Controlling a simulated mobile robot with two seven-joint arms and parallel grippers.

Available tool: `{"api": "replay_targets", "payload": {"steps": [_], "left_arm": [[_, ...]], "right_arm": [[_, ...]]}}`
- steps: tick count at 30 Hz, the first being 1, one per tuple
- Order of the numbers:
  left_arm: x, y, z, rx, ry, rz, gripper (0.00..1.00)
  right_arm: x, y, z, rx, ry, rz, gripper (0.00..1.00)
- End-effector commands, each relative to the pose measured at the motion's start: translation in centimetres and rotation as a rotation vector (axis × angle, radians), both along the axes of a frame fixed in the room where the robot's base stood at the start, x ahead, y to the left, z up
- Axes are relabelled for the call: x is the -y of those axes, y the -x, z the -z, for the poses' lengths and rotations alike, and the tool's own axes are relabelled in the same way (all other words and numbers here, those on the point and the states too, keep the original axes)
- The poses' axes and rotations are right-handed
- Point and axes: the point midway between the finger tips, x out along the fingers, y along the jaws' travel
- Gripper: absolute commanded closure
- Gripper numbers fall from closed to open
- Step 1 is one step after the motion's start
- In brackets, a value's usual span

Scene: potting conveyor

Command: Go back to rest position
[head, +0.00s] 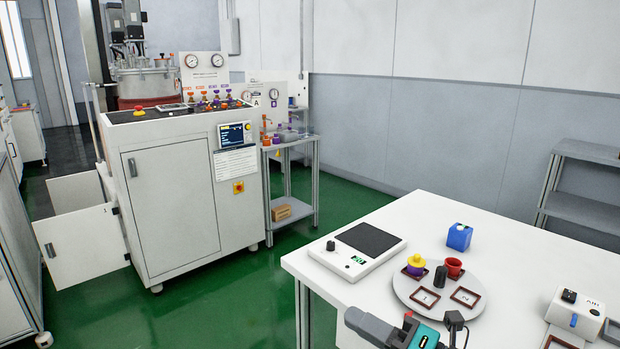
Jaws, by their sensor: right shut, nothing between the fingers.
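My right gripper (366,324) is at the bottom edge of the head view, in front of the white table (385,225). It looks dark grey with a teal and black body, and its lower part is cut off by the frame. Its fingers are shut with nothing between them. It appears apart from the things on the table. My left gripper is not in view.
Near the right gripper, a round plate (408,288) carries a yellow-topped purple piece (416,266) and a red cup (454,266). A scale (358,262), a blue box (459,238) and a white device (575,312) stand around it. A white cabinet (185,205) stands left; green floor (225,300) is clear.

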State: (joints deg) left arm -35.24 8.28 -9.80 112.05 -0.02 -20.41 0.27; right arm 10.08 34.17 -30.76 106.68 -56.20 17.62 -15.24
Motion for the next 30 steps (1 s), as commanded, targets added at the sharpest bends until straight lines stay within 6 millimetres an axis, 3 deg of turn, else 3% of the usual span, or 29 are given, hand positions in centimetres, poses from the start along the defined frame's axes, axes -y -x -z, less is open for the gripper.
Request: {"api": "replay_targets", "payload": {"steps": [5,8,12,15,18,21,30], "left_arm": [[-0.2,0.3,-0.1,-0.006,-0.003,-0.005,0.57],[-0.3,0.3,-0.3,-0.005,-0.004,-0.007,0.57],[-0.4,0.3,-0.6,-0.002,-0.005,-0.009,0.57],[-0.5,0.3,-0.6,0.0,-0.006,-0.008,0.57],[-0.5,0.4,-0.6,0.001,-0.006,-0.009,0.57],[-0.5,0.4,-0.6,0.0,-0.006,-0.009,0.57],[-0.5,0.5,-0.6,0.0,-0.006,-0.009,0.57]], "right_arm": [[3.1,1.5,5.2,-0.48,-0.498,0.266,1.0],[5.5,3.5,9.8,-0.752,-0.749,0.439,1.0],[8.1,8.4,16.7,-1.099,-1.052,0.682,1.0],[9.1,12.0,20.2,-1.277,-1.209,0.818,1.0],[9.6,14.6,22.3,-1.384,-1.303,0.903,1.0],[9.7,15.8,23.2,-1.434,-1.349,0.945,1.0],[9.8,16.0,23.3,-1.439,-1.353,0.948,1.0]]}}
